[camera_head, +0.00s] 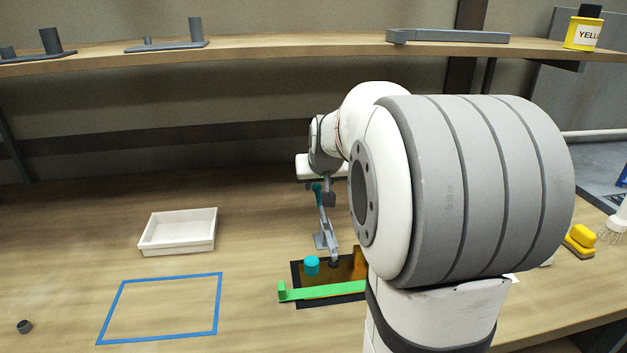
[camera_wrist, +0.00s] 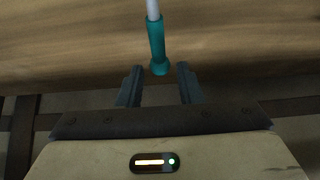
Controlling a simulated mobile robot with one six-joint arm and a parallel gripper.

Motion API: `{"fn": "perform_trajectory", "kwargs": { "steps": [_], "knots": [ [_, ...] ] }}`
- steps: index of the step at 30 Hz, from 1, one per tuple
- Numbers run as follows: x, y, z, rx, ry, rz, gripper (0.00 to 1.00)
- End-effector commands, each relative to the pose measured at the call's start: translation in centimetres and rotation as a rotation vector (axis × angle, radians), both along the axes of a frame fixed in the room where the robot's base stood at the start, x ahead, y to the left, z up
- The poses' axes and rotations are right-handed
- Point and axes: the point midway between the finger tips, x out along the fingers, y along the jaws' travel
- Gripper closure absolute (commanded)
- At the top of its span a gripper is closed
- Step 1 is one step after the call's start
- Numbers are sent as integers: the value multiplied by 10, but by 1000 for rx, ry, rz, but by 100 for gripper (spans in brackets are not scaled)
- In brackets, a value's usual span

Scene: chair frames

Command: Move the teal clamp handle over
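The teal clamp handle (camera_head: 318,192) stands up, tilted slightly, at the top of a grey clamp (camera_head: 323,239) on the table. In the wrist view the teal handle (camera_wrist: 157,42) joins a pale rod, and its rounded end lies between the tips of my gripper (camera_wrist: 160,74). The fingers are apart, with a visible gap on each side of the handle. In the head view my gripper (camera_head: 329,196) is beside the handle, partly hidden by my own arm.
A dark fixture plate (camera_head: 296,272) with a teal knob (camera_head: 311,265) and a green bar (camera_head: 320,291) lies in front of the clamp. A white tray (camera_head: 178,246) and a blue taped square (camera_head: 160,278) are to the left. A shelf (camera_head: 280,43) spans the back.

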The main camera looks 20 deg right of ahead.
Motion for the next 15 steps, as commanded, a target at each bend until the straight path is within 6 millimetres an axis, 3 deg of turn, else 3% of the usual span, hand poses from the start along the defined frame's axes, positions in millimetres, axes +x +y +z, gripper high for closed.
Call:
{"fn": "perform_trajectory", "kwargs": {
  "steps": [4, 12, 15],
  "knots": [
    [14, -4, -22, 1, 2, 0, 67],
    [12, -3, -16, 0, 0, 1, 89],
    [12, -3, -15, 0, 0, 1, 90]
  ]
}}
